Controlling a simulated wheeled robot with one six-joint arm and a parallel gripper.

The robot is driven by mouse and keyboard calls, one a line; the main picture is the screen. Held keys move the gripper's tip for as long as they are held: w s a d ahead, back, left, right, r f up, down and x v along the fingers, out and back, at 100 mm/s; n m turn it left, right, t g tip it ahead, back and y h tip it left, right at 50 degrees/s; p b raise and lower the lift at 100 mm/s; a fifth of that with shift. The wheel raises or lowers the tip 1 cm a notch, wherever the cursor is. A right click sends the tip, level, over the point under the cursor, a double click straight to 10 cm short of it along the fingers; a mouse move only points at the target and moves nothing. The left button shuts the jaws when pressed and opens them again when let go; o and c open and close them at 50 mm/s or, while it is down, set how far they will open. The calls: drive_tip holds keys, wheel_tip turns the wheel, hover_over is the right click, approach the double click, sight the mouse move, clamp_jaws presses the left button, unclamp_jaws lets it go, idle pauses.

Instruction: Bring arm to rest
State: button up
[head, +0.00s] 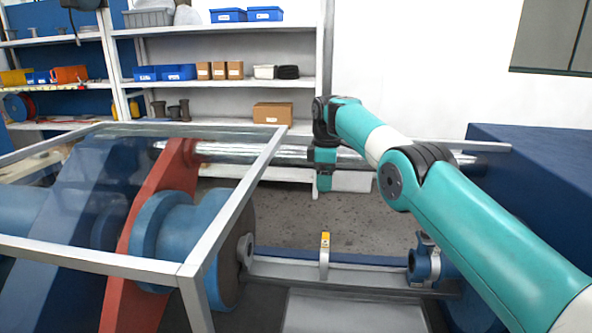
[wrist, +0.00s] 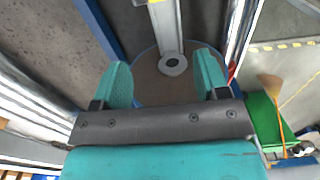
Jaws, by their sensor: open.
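My teal arm reaches in from the lower right in the head view. Its end is bent down, with my gripper (head: 324,183) hanging in front of the metal shaft, seen side-on. In the wrist view my gripper (wrist: 166,85) shows two teal fingers spread apart with nothing between them. Beyond the fingers lies a round brown disc face (wrist: 150,75) with a grey round hub. No valve handle is in the fingers.
A framed guard (head: 230,210) encloses red and blue machine parts (head: 165,190) at left. A polished shaft (head: 240,153) runs across behind my gripper. A blue block (head: 535,160) stands at right. A low rail with a yellow-tipped post (head: 325,250) lies below. Shelves (head: 220,85) stand behind.

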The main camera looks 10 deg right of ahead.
drive_tip(key=s+a+r+m+y, duration=0.1)
drive_tip(key=s+a+r+m, duration=0.1)
drive_tip(key=s+r, duration=0.55)
drive_tip(key=s+a+r+m+y, duration=0.15)
drive_tip(key=s+r, duration=0.25)
drive_tip(key=s, duration=0.7)
drive_tip(key=s+f+m+y, duration=0.1)
drive_tip(key=s+f+m, duration=0.1)
drive_tip(key=s, duration=1.2)
drive_tip(key=s+f+m, duration=0.2)
drive_tip(key=s, duration=1.2)
drive_tip(key=shift+s+d+y, duration=0.25)
drive_tip(key=shift+s+y, duration=0.1)
